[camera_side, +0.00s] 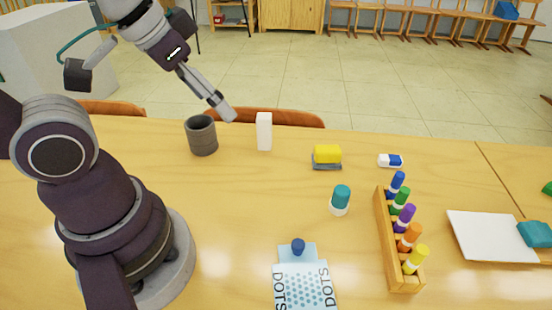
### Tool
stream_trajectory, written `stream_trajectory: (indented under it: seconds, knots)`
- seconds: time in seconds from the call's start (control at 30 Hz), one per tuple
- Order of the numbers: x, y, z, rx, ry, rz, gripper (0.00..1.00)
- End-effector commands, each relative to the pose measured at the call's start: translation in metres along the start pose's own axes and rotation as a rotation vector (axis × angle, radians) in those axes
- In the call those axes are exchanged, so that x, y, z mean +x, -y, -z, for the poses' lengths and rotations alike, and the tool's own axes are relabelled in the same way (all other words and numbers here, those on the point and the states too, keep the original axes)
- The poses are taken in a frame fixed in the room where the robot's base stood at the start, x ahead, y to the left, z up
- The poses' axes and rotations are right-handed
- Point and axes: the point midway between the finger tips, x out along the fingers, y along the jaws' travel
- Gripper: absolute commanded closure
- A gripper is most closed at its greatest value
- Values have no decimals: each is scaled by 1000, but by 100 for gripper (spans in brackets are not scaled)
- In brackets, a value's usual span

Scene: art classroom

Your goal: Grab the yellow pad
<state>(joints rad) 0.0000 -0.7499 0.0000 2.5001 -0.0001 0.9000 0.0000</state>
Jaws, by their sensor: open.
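A yellow pad (327,154) lies on the table towards the back middle, with a dark blue-grey layer under it. My gripper (228,114) is in the air near the table's far side, to the left of the pad and apart from it. It points down and to the right, above and beside a dark grey cup (202,135). Its jaws are small in this view, open, and nothing shows between them.
A white upright block (264,131) stands between my gripper and the pad. A blue-and-white eraser (390,160), a teal-capped pot (340,199), a wooden marker rack (392,245), a DOTS card (304,287) and a white board (490,236) lie around. The table's left middle is clear.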

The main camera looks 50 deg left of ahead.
Motion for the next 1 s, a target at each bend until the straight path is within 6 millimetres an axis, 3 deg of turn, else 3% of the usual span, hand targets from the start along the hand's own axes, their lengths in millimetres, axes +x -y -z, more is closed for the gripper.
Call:
stream_trajectory:
  seconds: [0.23,0.37,0.57,0.7,0.83,1.0]
  knots:
    - [0,0,3,9,3,1,33]
    - [9,0,27,102,41,5,33]
    - [63,1,86,354,114,-67,33]
    - [120,4,112,495,128,-170,33]
    - [161,7,120,566,111,-245,33]
    - [186,7,122,598,95,-285,33]
